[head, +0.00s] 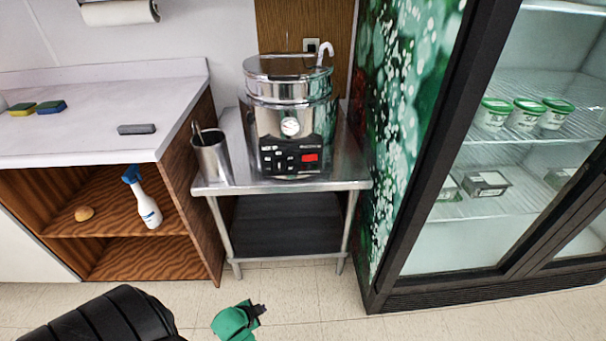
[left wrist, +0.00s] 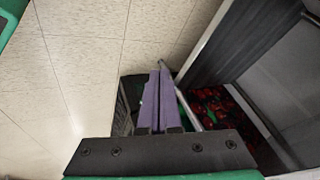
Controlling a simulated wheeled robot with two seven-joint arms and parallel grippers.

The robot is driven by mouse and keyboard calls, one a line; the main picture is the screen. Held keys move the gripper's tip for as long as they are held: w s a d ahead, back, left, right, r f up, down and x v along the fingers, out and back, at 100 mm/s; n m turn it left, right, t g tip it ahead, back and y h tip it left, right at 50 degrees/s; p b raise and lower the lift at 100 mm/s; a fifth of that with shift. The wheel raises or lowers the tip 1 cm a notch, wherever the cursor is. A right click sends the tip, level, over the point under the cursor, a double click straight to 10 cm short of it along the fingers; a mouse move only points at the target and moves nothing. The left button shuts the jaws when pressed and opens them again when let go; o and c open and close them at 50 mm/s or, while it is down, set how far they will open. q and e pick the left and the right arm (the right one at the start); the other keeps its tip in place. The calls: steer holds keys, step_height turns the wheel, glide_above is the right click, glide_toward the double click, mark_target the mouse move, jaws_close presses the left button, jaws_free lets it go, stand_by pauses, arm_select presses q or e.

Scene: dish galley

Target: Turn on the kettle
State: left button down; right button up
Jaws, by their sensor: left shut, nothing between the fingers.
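The kettle (head: 290,118) is a large shiny steel pot with a lid, a round dial and a black front panel with several buttons and a red display. It stands upright on a small steel table (head: 210,188) in the middle of the head view. My left gripper (head: 260,310), green with a dark tip, is low over the floor in front of the table, well below and apart from the kettle. In the left wrist view its two purple fingers (left wrist: 158,100) are together with nothing between them. The right gripper does not show.
A steel cup with utensils (head: 212,158) stands left of the kettle. A white counter (head: 80,100) with sponges (head: 50,107) is at the left, a spray bottle (head: 145,202) on its shelf. A glass-door fridge (head: 440,200) stands at the right. Floor before the table is clear.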

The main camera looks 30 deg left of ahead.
arm_select(q)
steer(key=w+a+r+m+t+b, duration=0.2)
steer(key=w+r+m+t, duration=0.1)
steer(key=w+r, duration=0.5)
steer(key=w+a+r+m+t+b, duration=0.25)
steer(key=w+r, duration=0.35)
steer(key=r, duration=0.3)
steer(key=w+d+r+m+t+b, duration=0.1)
steer(key=r+m+t, duration=0.1)
steer(key=r, duration=0.8)
steer(key=w+d+r+m+t+h+b, duration=0.1)
steer(key=w+d+r+m+t+b, duration=0.1)
steer(key=r, duration=0.9)
steer(key=shift+d+r+m+t, duration=0.15)
steer(key=shift+d+m+t, duration=0.15)
steer(key=shift+m+t, duration=0.7)
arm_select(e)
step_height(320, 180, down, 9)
arm_select(q)
glide_toward(309, 158)
steer(key=w+d, duration=0.3)
steer(key=w+a, duration=0.2)
steer(key=shift+w+a+r, duration=0.1)
steer(key=shift+w+a, duration=0.35)
